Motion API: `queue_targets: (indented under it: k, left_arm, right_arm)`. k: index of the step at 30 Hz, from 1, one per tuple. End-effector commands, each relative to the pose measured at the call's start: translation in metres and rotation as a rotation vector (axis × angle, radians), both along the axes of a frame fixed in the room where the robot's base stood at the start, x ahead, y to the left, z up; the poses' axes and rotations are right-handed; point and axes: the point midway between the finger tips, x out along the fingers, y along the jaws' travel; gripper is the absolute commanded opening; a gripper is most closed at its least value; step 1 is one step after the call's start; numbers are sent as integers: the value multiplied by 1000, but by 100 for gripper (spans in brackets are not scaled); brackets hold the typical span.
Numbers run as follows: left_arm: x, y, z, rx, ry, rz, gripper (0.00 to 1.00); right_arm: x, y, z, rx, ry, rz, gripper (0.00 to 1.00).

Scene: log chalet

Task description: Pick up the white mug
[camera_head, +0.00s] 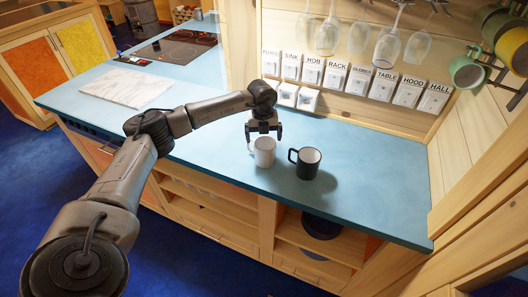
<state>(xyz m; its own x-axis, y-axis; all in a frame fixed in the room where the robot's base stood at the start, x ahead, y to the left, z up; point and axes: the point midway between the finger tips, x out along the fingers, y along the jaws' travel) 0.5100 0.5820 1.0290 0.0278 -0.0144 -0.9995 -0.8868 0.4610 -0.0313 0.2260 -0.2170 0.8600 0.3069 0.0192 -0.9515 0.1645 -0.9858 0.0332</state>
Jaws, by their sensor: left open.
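The white mug (264,153) stands upright on the blue worktop (352,202), with its handle toward the left. My left gripper (264,138) points down right above the mug, its two fingers apart at the rim. Whether the fingers touch the mug cannot be told. My right gripper is not in view.
A black mug (307,163) with a white inside stands close to the right of the white mug. Labelled switches (355,80) line the back wall, with glasses (388,48) hanging above. A marble board (127,88) lies at left. The worktop's right end is clear.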

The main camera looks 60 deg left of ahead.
Motion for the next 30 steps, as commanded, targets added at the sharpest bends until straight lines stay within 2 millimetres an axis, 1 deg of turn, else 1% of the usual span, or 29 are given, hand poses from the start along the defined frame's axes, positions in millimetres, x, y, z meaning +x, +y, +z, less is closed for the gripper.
queue_targets:
  k: [5,10,15,19,25,26,30]
  left_arm:
    - [0,-1,-8,0,4,0,100]
    - [2,-4,-29,-1,5,0,100]
    - [4,-4,-48,0,1,0,100]
    - [4,-4,-54,0,1,0,100]
    - [4,-4,-55,0,0,-1,100]
    - [4,-4,-55,0,0,-1,99]
    - [4,-4,-54,0,0,-1,86]
  right_arm:
    - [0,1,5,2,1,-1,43]
    - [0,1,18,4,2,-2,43]
    - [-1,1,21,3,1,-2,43]
    - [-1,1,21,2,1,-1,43]
    - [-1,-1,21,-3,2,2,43]
    - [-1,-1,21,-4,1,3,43]
    - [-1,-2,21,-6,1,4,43]
